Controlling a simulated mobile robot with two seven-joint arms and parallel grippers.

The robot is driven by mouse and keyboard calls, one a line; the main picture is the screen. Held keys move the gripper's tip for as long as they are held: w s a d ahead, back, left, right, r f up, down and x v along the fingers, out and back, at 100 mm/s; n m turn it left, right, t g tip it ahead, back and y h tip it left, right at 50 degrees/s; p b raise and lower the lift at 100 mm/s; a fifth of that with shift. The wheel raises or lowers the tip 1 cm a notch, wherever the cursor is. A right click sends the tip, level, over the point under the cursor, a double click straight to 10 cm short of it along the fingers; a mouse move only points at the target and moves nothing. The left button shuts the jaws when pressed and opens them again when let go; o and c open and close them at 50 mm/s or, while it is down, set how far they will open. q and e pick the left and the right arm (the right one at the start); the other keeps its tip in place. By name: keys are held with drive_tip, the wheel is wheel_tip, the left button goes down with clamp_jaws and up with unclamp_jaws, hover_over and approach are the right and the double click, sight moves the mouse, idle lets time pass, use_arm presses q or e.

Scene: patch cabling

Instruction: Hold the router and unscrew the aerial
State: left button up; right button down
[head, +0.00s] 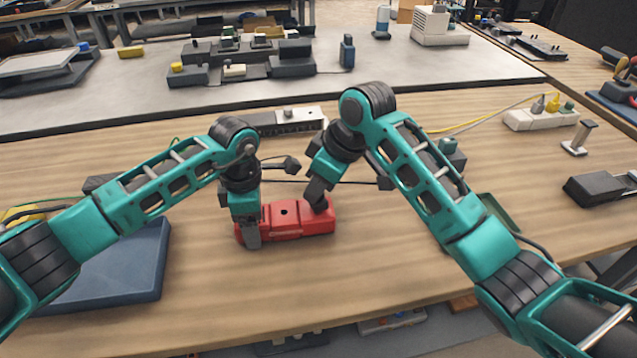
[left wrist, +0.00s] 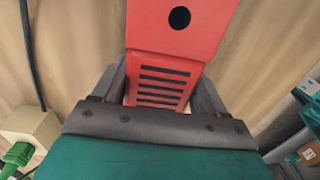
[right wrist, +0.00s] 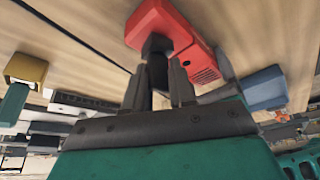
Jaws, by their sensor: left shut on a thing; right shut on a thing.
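The red router (head: 285,222) lies on the wooden table in the middle of the head view. My left gripper (head: 250,232) is shut across its left end. In the left wrist view the router's slotted end (left wrist: 163,80) sits between the two fingers, with a round dark hole in its top beyond. My right gripper (head: 318,198) is at the router's right end. In the right wrist view its fingers (right wrist: 160,85) are shut on the black aerial (right wrist: 157,45), which meets the red body. In the head view the right gripper mostly hides the aerial.
A dark blue flat case (head: 115,268) lies at the left. A grey and white strip unit (head: 285,120) and black cables lie behind the router. A white socket strip (head: 540,119) with plugs stands at the back right. The table in front of the router is clear.

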drive_tip(key=shift+n+g, duration=0.4)
drive_tip(key=shift+n, duration=0.5)
drive_tip(key=shift+w, duration=0.1)
drive_tip(key=n+g, duration=0.1)
drive_tip(key=n, duration=0.3)
drive_tip(key=shift+y, duration=0.3)
drive_tip(key=shift+n+g, duration=0.4)
drive_tip(key=shift+n, duration=0.1)
drive_tip(key=n+g, duration=0.1)
drive_tip(key=n, duration=0.3)
drive_tip(key=shift+w+r+n+g+h, duration=0.1)
drive_tip(key=shift+n+g+h, duration=0.2)
drive_tip(key=shift+g+h, duration=0.1)
drive_tip(key=c, duration=1.3)
unclamp_jaws()
drive_tip(key=shift+o, duration=0.2)
